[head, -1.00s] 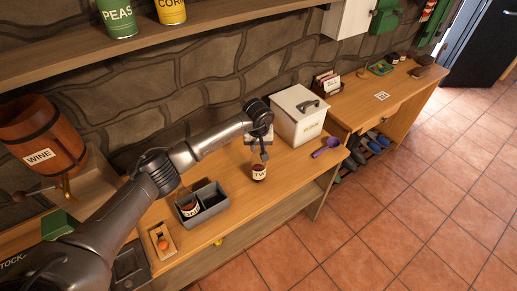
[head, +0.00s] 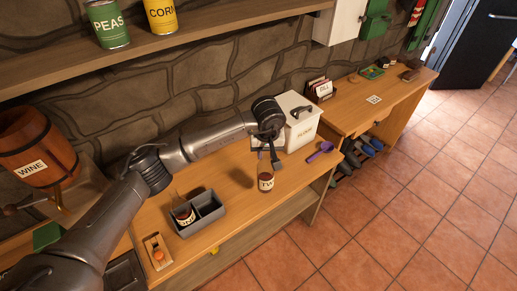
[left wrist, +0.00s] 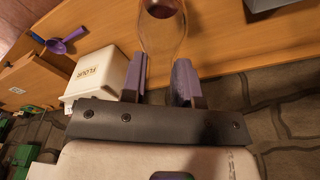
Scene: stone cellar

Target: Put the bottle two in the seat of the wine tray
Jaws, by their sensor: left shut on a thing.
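Bottle two (head: 266,182), a dark red bottle with a white label starting "TW", is near the front edge of the wooden counter, right of the tray. My left gripper (head: 273,164) is shut on its upper part. The bottle's clear glass also shows between the two fingers in the left wrist view (left wrist: 162,35). It looks about upright; I cannot tell if its base is clear of the counter. The grey wine tray (head: 202,224) has two compartments. The left one holds another labelled bottle (head: 184,214); the right one looks empty. My right gripper is not in view.
A white flour box (head: 298,128) stands behind the bottle, with a purple scoop (head: 322,150) to its right. A wooden holder with an orange item (head: 158,252) is left of the tray. The counter between tray and bottle is clear.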

